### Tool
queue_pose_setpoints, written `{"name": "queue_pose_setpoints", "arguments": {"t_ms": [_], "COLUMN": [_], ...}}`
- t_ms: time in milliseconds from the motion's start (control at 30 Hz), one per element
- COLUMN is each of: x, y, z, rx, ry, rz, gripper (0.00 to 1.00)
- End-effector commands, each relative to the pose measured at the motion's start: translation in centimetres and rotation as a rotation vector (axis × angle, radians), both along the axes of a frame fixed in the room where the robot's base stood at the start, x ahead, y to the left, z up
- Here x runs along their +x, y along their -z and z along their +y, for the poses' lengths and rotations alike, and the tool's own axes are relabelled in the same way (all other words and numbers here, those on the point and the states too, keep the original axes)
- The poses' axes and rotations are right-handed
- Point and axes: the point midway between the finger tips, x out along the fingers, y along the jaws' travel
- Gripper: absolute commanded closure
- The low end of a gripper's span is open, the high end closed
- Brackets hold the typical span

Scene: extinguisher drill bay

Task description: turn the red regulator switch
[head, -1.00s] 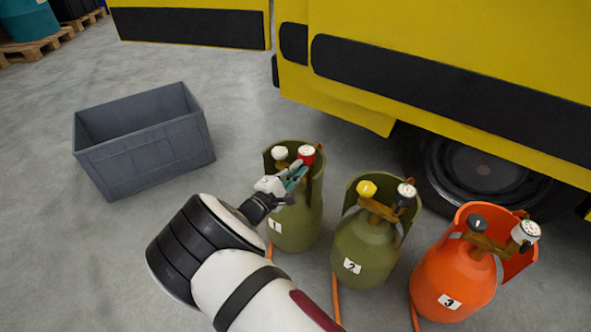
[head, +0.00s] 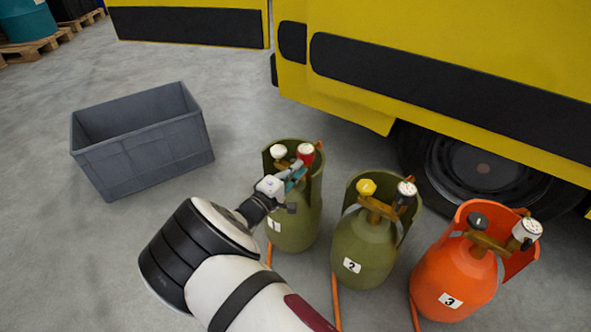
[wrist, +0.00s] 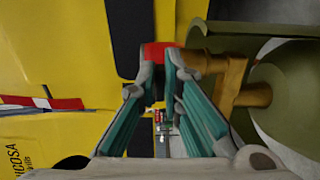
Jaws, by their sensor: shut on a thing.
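The red regulator switch (head: 305,153), with a pale round top, sits on the valve of the olive gas cylinder marked 1 (head: 294,227), beside a white knob (head: 278,152). My gripper (head: 297,172) reaches it from the lower left. In the wrist view, my gripper's teal-lined fingers (wrist: 158,78) are shut on the red switch (wrist: 159,52). Its red body shows between and just beyond the fingertips. The brass valve (wrist: 225,75) is right of the fingers. The fingertips partly hide the switch's sides.
Olive cylinder 2 (head: 364,255), with a yellow knob, and orange cylinder 3 (head: 452,285) stand to the right. Orange hoses run along the floor. A yellow vehicle (head: 420,40) stands behind. A grey crate (head: 150,150) is at the left, with open floor around it.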

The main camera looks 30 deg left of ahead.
Motion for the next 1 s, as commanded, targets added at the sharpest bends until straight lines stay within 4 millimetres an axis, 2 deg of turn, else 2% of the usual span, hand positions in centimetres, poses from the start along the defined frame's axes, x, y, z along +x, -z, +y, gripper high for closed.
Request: {"name": "queue_pose_setpoints", "arguments": {"t_ms": [233, 267, 333, 667, 767, 1000], "x": [0.0, 0.0, 0.0, -0.2, -1.0, -4.8], "y": [0.0, 0.0, 0.0, 0.0, 0.0, 0.0], "z": [0.1, 0.1, 0.1, 0.1, 0.2, 0.5], "rx": [0.000, 0.000, 0.000, -0.001, -0.002, -0.001], "ry": [-0.002, -0.002, -0.002, -0.001, -0.003, -0.004], "rz": [0.002, 0.002, 0.002, 0.001, 0.001, 0.001], "gripper": [1.00, 0.88, 0.72, 0.72, 0.72, 0.72]}}
